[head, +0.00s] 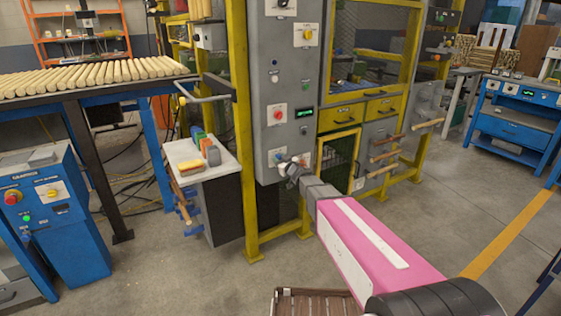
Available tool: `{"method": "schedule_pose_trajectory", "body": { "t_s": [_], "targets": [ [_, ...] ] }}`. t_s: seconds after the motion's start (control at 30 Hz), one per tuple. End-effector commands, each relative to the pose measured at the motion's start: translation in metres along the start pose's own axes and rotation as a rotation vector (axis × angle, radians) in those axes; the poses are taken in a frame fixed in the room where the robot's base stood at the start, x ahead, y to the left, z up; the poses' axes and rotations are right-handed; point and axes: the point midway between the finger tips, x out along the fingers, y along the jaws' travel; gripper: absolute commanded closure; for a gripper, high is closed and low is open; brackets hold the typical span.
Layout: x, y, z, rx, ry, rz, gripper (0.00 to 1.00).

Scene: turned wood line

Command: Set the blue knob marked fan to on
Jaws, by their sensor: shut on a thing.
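My gripper (284,166) is at the lower part of the grey control cabinet (262,82), reached by my pink arm. It is shut at a small white plate (278,154), on a knob that is mostly hidden behind the fingers. The knob's blue colour, its pointer and its marking cannot be made out. Above it on the same cabinet are a red knob (277,114) on a white plate and a yellow knob (306,35) on a white plate.
A yellow frame post (240,110) stands left of the cabinet. A small side table (188,163) with a sponge and coloured blocks is further left. Wooden-handled levers (384,157) stick out at right. The grey floor (190,275) in front is mostly clear.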

Motion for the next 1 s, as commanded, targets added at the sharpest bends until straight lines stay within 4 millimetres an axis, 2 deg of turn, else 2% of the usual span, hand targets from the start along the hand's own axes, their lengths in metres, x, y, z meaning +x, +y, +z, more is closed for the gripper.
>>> {"method": "schedule_pose_trajectory", "body": {
  "t_s": [0.63, 0.67, 0.7, 0.73, 1.0],
  "targets": [
    [-0.0006, -0.0004, 0.0003, 0.050, -0.001, 0.000, 0.86],
    [-0.0006, -0.0004, 0.0003, 0.050, -0.001, 0.000, 0.53],
    [-0.0006, -0.0004, 0.0003, 0.050, -0.001, 0.000, 0.40],
    [-0.0006, -0.0004, 0.0002, 0.050, -0.001, 0.000, 0.37],
    [-0.0007, -0.0002, 0.0001, 0.049, 0.000, 0.000, 0.37]
  ]
}}
